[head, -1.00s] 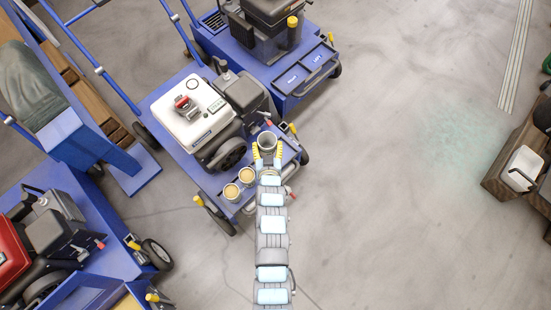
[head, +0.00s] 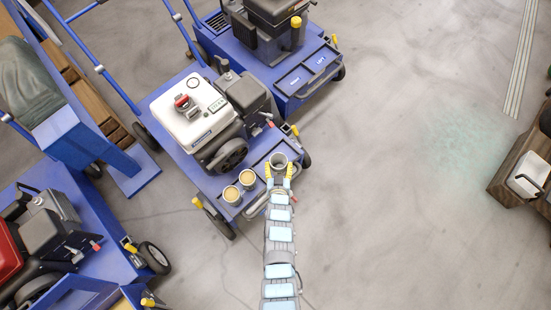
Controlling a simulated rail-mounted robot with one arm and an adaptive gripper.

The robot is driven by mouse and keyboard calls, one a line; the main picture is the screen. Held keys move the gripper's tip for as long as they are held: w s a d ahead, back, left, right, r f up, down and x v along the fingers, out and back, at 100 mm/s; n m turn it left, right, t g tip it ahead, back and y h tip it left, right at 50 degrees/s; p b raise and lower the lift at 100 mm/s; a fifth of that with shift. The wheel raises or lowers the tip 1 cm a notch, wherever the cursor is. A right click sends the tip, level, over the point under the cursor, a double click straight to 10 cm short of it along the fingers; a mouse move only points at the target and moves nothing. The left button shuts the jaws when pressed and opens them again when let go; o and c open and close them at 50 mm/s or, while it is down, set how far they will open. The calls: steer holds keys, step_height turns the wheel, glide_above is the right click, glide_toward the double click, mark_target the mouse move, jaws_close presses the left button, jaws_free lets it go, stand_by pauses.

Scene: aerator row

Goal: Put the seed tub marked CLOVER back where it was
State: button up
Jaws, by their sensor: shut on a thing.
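My gripper (head: 280,172), with yellow fingers, is shut around a grey, round tub (head: 279,159) with an open top. No marking on it can be read from above, so I cannot tell whether it says CLOVER. It shows over the front tray of the middle blue aerator (head: 205,185); I cannot tell whether it touches the tray. Two similar tubs with tan contents, a nearer one (head: 232,195) and a farther one (head: 247,178), stand on the same front tray, left of the held tub.
A white-topped engine (head: 195,110) sits behind the tray. Another blue aerator with a dark engine (head: 270,25) stands beyond it, and one with a red engine (head: 12,250) at lower left. Open concrete floor (head: 400,200) lies to the right; a wooden crate (head: 508,180) is at far right.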

steer(key=w+a+f+b, duration=0.1)
steer(key=w+f+b, duration=0.3)
steer(key=w+f, duration=0.2)
steer(key=shift+w+f, duration=0.2)
steer(key=shift+w, duration=0.3)
steer(key=shift+f+b, duration=0.1)
steer(key=shift+b, duration=0.25)
steer(key=shift+w+a+f+b, duration=0.1)
steer(key=shift+w+f+b, duration=0.05)
steer(key=shift+f+b, duration=0.4)
steer(key=shift+w+a+f+b, duration=0.15)
steer(key=shift+f+b, duration=0.2)
steer(key=shift+f, duration=0.3)
steer(key=shift+d+f+b, duration=0.15)
steer(key=shift+f+b, duration=0.15)
steer(key=shift+f, duration=0.2)
steer(key=shift+f, duration=0.1)
steer(key=shift+f, duration=0.1)
steer(key=o, duration=1.2)
steer(key=shift+o, duration=0.2)
